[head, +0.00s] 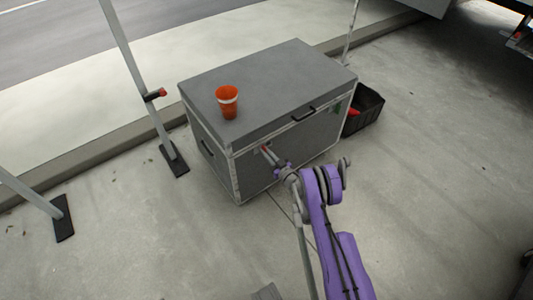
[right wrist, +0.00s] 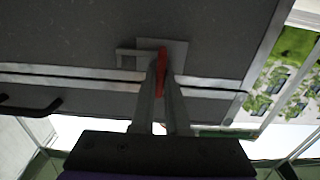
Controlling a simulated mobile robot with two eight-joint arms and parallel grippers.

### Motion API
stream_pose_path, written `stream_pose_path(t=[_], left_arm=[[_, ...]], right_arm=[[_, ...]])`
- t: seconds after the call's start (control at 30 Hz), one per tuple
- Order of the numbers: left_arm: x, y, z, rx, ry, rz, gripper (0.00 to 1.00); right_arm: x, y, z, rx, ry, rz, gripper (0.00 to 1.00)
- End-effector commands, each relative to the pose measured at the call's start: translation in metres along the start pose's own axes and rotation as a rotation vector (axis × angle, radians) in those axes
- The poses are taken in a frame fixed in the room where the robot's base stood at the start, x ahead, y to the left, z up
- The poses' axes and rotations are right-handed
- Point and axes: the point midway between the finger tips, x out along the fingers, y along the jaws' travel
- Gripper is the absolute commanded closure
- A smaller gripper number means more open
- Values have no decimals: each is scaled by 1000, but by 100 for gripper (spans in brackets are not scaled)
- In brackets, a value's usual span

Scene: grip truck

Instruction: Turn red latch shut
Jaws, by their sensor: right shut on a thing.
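A grey case (head: 290,155) with metal edges stands on the pavement, its lid (head: 290,75) down. The red latch (right wrist: 162,70) is on a pale plate on the case's front. In the right wrist view it is a thin red strip between my fingers. My right gripper (right wrist: 160,75) is shut on it. In the head view, my purple right arm reaches the front face near its left corner, and the right gripper (head: 270,156) mostly hides the latch there. My left gripper is out of view.
An orange cup (head: 228,102) stands upright on the lid. A black bin (head: 368,110) with something red inside stands right of the case. Metal stands with dark feet (head: 174,158) are at the left. Pavement at the right is clear.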

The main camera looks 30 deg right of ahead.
Motion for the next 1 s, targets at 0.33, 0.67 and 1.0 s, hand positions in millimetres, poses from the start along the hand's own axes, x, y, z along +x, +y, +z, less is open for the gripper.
stream_pose_path(t=[0.33,0.67,1.0], left_arm=[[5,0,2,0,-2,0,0],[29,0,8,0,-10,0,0],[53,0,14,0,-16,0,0]], right_arm=[[0,0,1,-38,0,0,100],[1,-1,3,-251,-1,0,100],[1,-3,2,-573,0,0,100]])
